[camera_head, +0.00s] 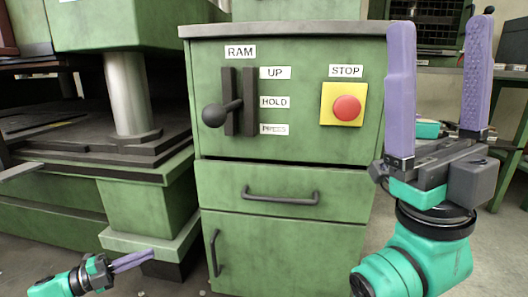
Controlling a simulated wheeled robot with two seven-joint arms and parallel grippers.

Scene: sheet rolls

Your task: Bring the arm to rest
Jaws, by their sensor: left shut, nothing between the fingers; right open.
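My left gripper (133,260) is low at the lower left, its purple fingers together and empty, in front of the green press base. My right gripper (440,85) is raised at the right, its two purple fingers pointing up and wide apart, with nothing between them. It is to the right of the green control cabinet (290,182) and overlaps its right edge in the picture. The ram lever (217,113) has a black knob and stands level with the HOLD label (274,102).
A red STOP button (347,108) on a yellow plate is on the cabinet front. Below are a drawer handle (281,196) and a door handle (215,253). The press with its steel column (128,95) stands at the left. Shelving and a bench are behind the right gripper.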

